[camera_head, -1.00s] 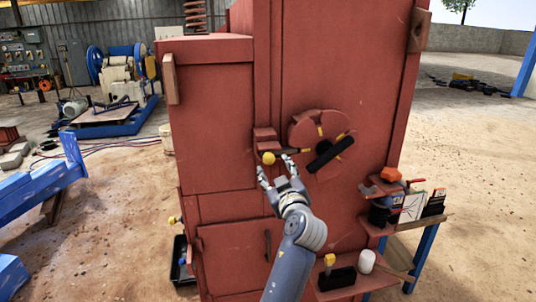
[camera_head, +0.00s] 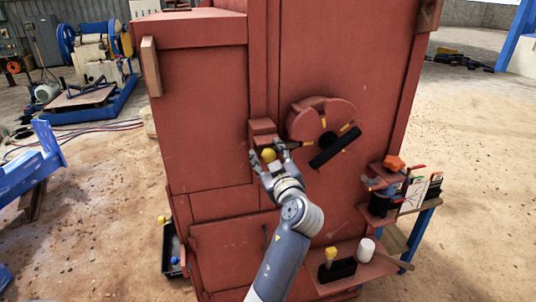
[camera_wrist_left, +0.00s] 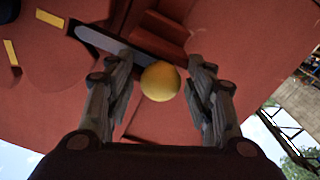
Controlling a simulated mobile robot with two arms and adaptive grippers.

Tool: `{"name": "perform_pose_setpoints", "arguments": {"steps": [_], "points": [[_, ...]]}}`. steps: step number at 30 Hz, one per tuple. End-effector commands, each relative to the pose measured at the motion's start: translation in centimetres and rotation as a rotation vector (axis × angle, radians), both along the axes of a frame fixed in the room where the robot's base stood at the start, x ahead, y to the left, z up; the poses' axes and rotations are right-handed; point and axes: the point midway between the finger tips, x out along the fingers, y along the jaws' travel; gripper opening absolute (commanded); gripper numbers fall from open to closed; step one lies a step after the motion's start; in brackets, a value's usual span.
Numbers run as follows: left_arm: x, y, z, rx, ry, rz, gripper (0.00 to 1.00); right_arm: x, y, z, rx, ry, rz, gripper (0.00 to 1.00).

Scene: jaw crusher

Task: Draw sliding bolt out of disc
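The sliding bolt has a yellow ball knob (camera_head: 268,155) and a dark bar (camera_head: 301,145) that runs right toward the red disc (camera_head: 322,119) on the red crusher's front. The bar's end lies at the disc's edge; how deep it sits is unclear. A red bracket (camera_head: 263,132) sits just above the knob. My left gripper (camera_head: 267,160) is at the knob with its fingers apart. In the left wrist view the yellow knob (camera_wrist_left: 160,81) is between the open fingers (camera_wrist_left: 160,92), with gaps visible on both sides. My right gripper is not in view.
A black handle (camera_head: 335,147) crosses the disc close to the gripper's right. A side shelf (camera_head: 412,213) at right carries an orange knob and several small items. A lower ledge (camera_head: 335,285) holds a black block and a white cup. The red panel left of the gripper is clear.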

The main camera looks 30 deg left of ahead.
Motion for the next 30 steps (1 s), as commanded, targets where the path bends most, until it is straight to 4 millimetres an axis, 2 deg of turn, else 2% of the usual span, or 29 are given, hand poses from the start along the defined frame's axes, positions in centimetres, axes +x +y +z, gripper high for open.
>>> {"name": "perform_pose_setpoints", "arguments": {"steps": [1, 5, 6, 11, 18, 28, 29, 30], "points": [[0.0, 0.0, 0.0, 0.0, 0.0, 0.0, 0.33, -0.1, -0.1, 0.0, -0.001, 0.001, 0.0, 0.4], [0.0, 0.0, 0.0, 0.0, 0.0, 0.0, 0.03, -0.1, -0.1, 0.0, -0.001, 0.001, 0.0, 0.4], [0.0, 0.0, 0.0, 0.0, 0.0, 0.0, 0.0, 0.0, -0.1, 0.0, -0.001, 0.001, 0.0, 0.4], [-0.4, 0.4, -0.1, -0.001, -0.001, 0.001, 0.0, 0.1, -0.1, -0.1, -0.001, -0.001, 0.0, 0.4], [-3.1, 2.7, -0.1, -0.001, -0.001, 0.003, 0.0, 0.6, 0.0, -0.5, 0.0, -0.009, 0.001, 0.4], [-3.5, 3.1, 0.0, 0.001, 0.0, 0.007, 0.0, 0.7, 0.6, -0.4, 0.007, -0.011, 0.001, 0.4], [-3.5, 3.1, 0.0, 0.001, 0.0, 0.007, 0.34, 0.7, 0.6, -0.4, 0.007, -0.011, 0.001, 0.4], [-3.5, 3.1, 0.0, 0.001, 0.0, 0.007, 0.43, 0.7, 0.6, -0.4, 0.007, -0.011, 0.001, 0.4]]}}
